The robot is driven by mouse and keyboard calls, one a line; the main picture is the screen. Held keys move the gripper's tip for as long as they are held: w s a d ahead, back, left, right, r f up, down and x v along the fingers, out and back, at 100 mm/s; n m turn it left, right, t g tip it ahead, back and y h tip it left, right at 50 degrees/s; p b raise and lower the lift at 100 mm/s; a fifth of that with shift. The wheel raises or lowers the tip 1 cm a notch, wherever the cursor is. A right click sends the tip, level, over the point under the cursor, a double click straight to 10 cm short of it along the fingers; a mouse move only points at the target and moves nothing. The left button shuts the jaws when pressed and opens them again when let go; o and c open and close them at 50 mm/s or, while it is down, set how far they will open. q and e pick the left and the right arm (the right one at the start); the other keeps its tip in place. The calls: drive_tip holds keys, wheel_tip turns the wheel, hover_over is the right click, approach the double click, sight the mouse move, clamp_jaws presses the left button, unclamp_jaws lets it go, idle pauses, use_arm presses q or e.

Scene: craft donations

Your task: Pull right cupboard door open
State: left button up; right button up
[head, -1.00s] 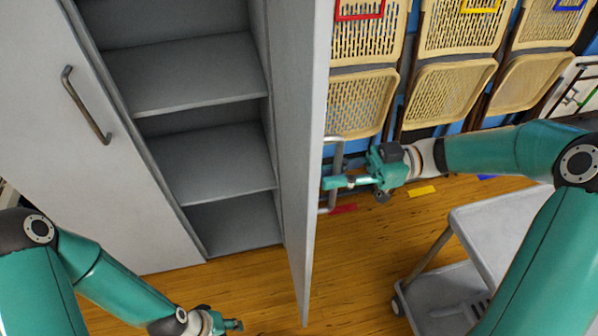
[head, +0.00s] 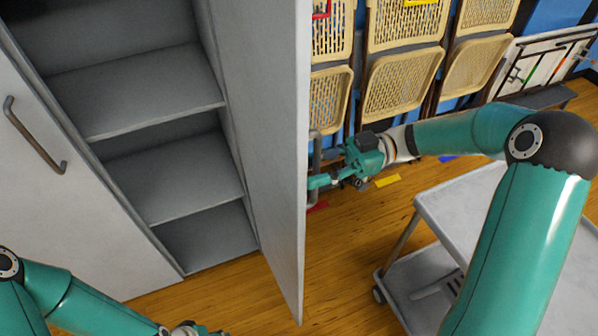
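The right cupboard door (head: 270,130) is pale grey and stands swung wide open, jutting out toward me. Its metal handle (head: 315,150) shows on the door's right-hand face, partly covered by my gripper. My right gripper (head: 322,182) is at this handle, with a teal finger lying across it. Its other finger is not clear, so I cannot tell how tightly it is closed. My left gripper (head: 198,330) is low at the bottom edge, away from the door and mostly cut off.
The open cupboard has empty grey shelves (head: 140,90). The left door (head: 50,200) is closed, with its own handle (head: 35,135). A grey cart (head: 450,210) stands right of the open door, below my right arm. Folding chairs (head: 400,85) hang behind. Wooden floor (head: 275,310) shows below the door.

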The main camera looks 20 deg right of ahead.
drive_tip(key=d, duration=1.2)
drive_tip(key=shift+w, duration=0.2)
drive_tip(key=shift+f, duration=0.1)
